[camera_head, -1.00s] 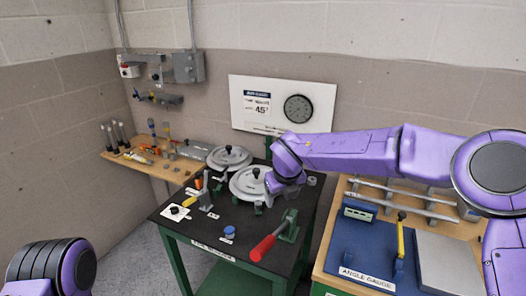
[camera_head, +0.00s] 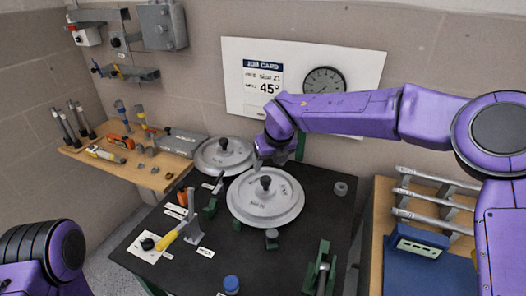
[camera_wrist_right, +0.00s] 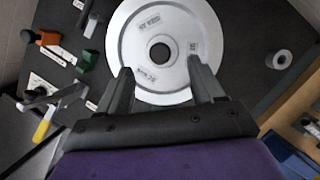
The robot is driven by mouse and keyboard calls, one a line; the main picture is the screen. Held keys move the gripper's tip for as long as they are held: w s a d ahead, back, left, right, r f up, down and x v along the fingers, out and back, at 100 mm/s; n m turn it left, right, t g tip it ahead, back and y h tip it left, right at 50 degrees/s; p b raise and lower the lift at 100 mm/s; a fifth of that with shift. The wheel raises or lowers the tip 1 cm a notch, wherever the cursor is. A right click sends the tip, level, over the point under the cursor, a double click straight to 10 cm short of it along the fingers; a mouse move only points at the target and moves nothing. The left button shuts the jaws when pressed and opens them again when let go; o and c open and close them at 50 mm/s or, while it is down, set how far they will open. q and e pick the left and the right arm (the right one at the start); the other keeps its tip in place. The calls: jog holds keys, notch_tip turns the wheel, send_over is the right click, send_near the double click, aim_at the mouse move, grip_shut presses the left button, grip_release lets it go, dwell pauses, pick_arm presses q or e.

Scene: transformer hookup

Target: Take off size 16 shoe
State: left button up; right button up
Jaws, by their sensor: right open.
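Two pale grey round shoes lie on the black-topped table. The front shoe (camera_head: 242,207) has a dark knob (camera_head: 265,183) at its middle; the back shoe (camera_head: 209,157), also knobbed, sits behind and left. My right gripper (camera_head: 270,158) shows at the front shoe's far side. In the right wrist view my open, empty fingers (camera_wrist_right: 157,72) overlap the near edge of a round shoe (camera_wrist_right: 185,30) with a dark centre. Its size lettering is too small to read surely. My left arm shows at lower left, its gripper out of frame.
A yellow-handled lever (camera_head: 172,236) and green blocks (camera_head: 209,208) stand left of the front shoe. A green clamp (camera_head: 318,268) is at front right, a grey ring (camera_head: 341,188) at right. A job card (camera_head: 240,84) showing 45° hangs behind.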

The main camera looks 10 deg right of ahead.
aim_at(265, 178)
jog(key=p+x, duration=0.2)
jog(key=x, duration=0.6)
jog(key=shift+s+f+p, duration=0.1)
jog(key=shift+f+p, duration=0.2)
jog(key=shift+p, duration=0.1)
jog(key=shift+a+f, duration=0.1)
jog(key=shift+f, duration=0.1)
pick_arm(q)
jog(key=v, duration=0.3)
jog(key=shift+s+a+r, duration=0.1)
jog(key=shift+s+a, duration=0.05)
jog(key=shift+a, duration=0.15)
pick_arm(e)
jog(key=shift+s+f, duration=0.1)
jog(key=shift+s, duration=0.1)
jog(key=shift+w+f, duration=0.1)
jog(key=shift+w, duration=0.05)
jog(key=c, duration=1.2)
jog(key=o, duration=0.6)
grip_shut()
